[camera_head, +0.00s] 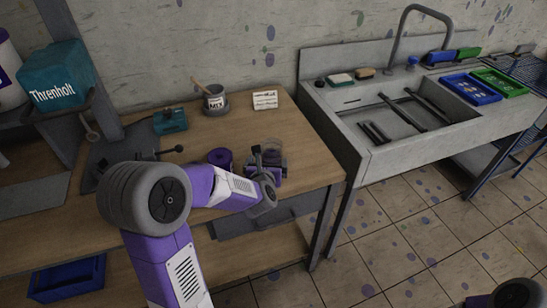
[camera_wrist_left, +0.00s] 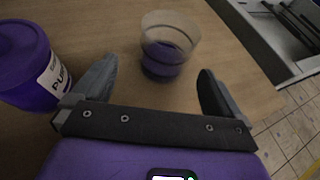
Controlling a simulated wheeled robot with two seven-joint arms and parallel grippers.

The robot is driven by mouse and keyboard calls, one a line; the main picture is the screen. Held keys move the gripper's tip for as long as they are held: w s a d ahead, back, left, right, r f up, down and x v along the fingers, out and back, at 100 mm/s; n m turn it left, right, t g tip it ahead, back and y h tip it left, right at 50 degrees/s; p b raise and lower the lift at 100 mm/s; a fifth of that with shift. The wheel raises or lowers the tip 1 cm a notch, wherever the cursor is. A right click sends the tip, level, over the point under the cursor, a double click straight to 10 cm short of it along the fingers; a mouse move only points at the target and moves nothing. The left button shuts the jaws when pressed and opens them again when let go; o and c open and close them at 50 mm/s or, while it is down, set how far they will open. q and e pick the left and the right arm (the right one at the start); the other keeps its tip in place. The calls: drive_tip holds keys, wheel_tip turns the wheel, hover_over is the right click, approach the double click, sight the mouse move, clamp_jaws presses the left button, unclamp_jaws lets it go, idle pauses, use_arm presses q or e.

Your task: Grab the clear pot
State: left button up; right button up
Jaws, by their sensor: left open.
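The clear pot (camera_wrist_left: 170,32) is a see-through cup with purple contents in its lower part. It stands upright on the wooden table, ahead of my left gripper (camera_wrist_left: 158,68) in the left wrist view. The fingers are open and empty, one to each side of the pot's line; I cannot tell if the tips reach it. In the head view my left gripper (camera_head: 265,165) is over the table's right part, and it partly hides the pot (camera_head: 273,157). My right gripper is not in view.
A purple labelled tub (camera_wrist_left: 27,65) stands left of the left gripper, close to its left finger. A mixing cup (camera_head: 215,100) with a stick and a white card (camera_head: 265,100) are at the back. A sink (camera_head: 400,115) adjoins the table's right. Bare wood lies around the pot.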

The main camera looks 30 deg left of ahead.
sight(272, 149)
use_arm(q)
drive_tip(key=x, duration=0.7)
drive_tip(key=shift+w+d+r, duration=0.15)
drive_tip(key=shift+w+d, duration=0.1)
drive_tip(key=shift+d, duration=0.05)
drive_tip(key=shift+c, duration=0.2)
drive_tip(key=c, duration=0.9)
drive_tip(key=shift+c, duration=0.4)
drive_tip(key=shift+r, duration=0.15)
